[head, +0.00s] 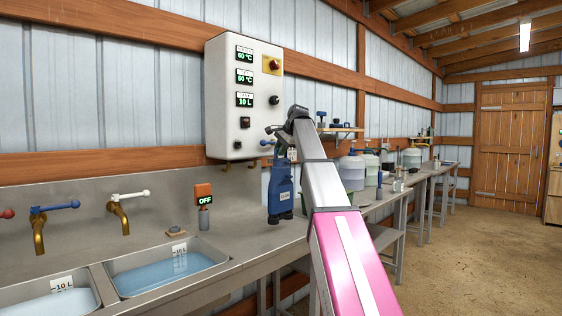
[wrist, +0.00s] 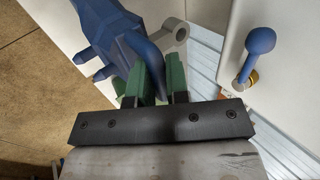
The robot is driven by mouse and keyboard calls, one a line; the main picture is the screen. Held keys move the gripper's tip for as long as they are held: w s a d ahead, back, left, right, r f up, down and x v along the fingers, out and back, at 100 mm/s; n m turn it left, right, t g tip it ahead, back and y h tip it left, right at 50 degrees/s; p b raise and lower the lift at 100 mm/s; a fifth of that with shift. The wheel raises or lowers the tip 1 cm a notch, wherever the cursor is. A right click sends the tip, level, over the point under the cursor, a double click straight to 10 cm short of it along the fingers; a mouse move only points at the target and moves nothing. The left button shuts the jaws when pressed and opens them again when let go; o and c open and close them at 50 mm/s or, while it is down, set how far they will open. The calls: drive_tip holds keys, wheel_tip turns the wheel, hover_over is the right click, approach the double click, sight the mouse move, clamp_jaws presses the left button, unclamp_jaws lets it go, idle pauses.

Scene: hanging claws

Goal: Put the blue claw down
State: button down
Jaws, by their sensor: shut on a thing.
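The blue claw (head: 281,190) hangs upright below my gripper (head: 276,132) in the head view, over the steel counter (head: 235,218) to the right of the sinks. Its lower end looks close to the counter top; I cannot tell whether it touches. In the wrist view the blue claw (wrist: 105,38) fills the upper left, and its curved handle runs between the green fingers of my gripper (wrist: 158,80), which are shut on it. My arm hides part of the counter beyond.
Two sinks (head: 165,272) with water lie at the left, with blue-handled (head: 55,207) and white-handled (head: 130,195) taps. An OFF switch (head: 204,196) stands left of the claw. A white control box (head: 243,100) hangs above. Large containers (head: 352,170) stand farther right.

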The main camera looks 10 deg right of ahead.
drive_tip(key=shift+w+d+f, duration=0.15)
drive_tip(key=shift+d+f, duration=0.05)
drive_tip(key=shift+f, duration=2)
drive_tip(key=c, duration=1.1)
unclamp_jaws()
drive_tip(key=v, duration=1.2)
